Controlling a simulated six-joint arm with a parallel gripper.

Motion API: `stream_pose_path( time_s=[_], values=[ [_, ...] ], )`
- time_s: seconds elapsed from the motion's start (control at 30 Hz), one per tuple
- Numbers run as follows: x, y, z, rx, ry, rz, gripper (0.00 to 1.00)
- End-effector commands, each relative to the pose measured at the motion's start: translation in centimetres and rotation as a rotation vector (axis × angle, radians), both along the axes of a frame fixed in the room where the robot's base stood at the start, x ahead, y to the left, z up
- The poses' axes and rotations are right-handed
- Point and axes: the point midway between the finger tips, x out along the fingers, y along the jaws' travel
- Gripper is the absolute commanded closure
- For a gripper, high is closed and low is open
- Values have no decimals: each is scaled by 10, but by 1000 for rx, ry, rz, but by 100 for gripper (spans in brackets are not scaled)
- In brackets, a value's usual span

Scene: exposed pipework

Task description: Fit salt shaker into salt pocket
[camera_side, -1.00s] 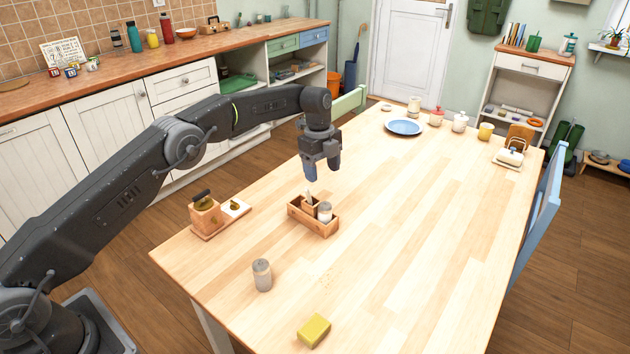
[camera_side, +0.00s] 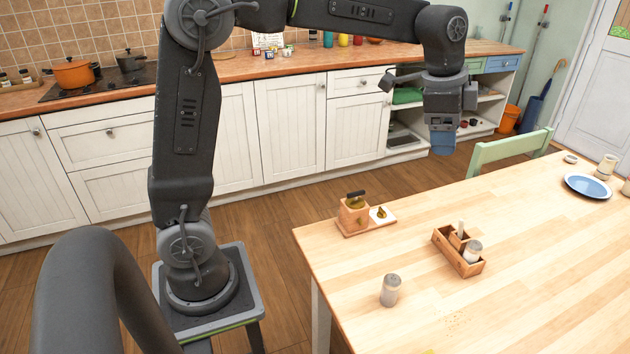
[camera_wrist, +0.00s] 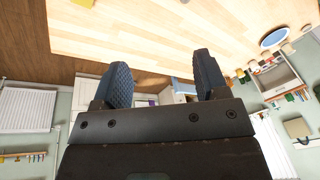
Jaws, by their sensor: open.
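A shaker with a grey lid (camera_side: 390,291) stands upright on the near part of the table in the side view. Behind it, to the right, is a small wooden caddy (camera_side: 444,255). A second shaker (camera_side: 473,253), pale with a grey lid, stands in the caddy's right part, and a small pale upright item shows beside it. I cannot tell for sure which shaker holds salt or which pocket is the salt pocket. My gripper (camera_side: 443,147) is raised, apart from the caddy and both shakers. In the wrist view its fingers (camera_wrist: 163,78) are spread, with nothing between them.
A wooden block with a dark handle (camera_side: 353,213) and a pale tile with a green item (camera_side: 383,214) are left of the caddy. A blue plate (camera_side: 587,186) and jars are farther back. A green chair (camera_side: 511,149) stands at the table's far edge. Crumbs lie near the front.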

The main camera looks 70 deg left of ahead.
Motion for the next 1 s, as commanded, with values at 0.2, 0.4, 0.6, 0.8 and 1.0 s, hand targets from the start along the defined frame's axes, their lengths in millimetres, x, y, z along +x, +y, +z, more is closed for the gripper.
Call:
stream_pose_path(
  time_s=[0.2, 0.4, 0.6, 0.8, 1.0],
  values=[
    [-99, 1, 13, -72, -85, 305, 33],
    [-180, 3, -8, -162, -156, 570, 33],
    [-227, 4, -37, -236, -200, 743, 33],
    [-239, 5, -48, -260, -210, 797, 33],
    [-239, 5, -48, -260, -208, 797, 33]
  ],
)
